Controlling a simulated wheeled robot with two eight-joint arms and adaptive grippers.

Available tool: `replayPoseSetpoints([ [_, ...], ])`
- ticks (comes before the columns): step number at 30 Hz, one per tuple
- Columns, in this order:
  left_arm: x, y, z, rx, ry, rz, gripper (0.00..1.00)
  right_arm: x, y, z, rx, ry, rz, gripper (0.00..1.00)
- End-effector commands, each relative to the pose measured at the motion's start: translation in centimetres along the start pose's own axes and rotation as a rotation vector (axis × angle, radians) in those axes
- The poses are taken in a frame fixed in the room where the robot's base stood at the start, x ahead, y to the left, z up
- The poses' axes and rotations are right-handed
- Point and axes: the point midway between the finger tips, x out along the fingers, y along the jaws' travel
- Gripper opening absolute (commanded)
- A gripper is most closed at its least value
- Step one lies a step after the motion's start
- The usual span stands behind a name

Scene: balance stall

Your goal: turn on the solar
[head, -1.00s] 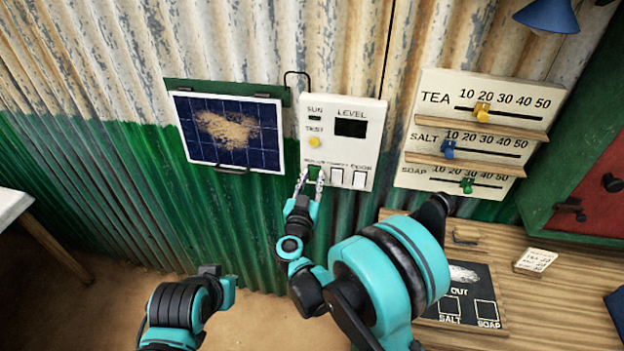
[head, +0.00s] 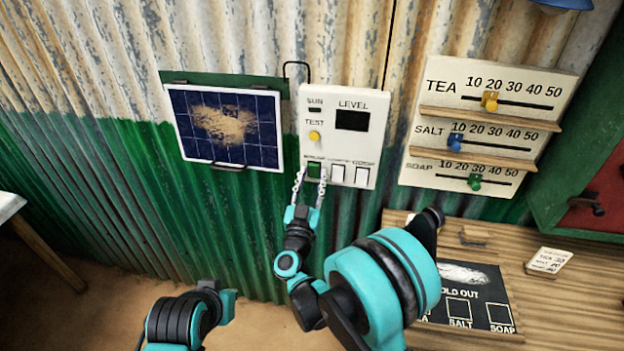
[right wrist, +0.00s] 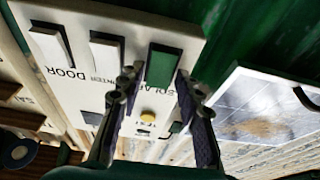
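The white control panel (head: 353,145) hangs on the corrugated wall. Its green switch (head: 314,170), labelled SOLAR, is at the left of the bottom row, beside two white switches. In the right wrist view the green switch (right wrist: 163,66) lies between and just beyond my fingertips. My right gripper (head: 308,176) is open, with one finger on each side of the green switch and nothing held; it also shows in the right wrist view (right wrist: 158,82). I cannot tell whether the fingers touch the switch.
A solar panel (head: 270,145) with a sandy patch hangs left of the control panel. A yellow TEST button (head: 314,136) sits above the green switch. A price board (head: 545,82) with sliders is at right, above a wooden counter (head: 570,310) holding a black sign (head: 482,282).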

Motion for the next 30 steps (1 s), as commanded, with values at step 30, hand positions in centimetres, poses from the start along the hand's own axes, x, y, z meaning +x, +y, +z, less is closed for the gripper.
replayPoseSetpoints([
  [30, 0.0, 0.0, 0.0, 0.0, 0.0, 0.0, 0.0, -7.5, 0.0, 0.0, 0.0, 0.0, -0.001, 0.47],
])
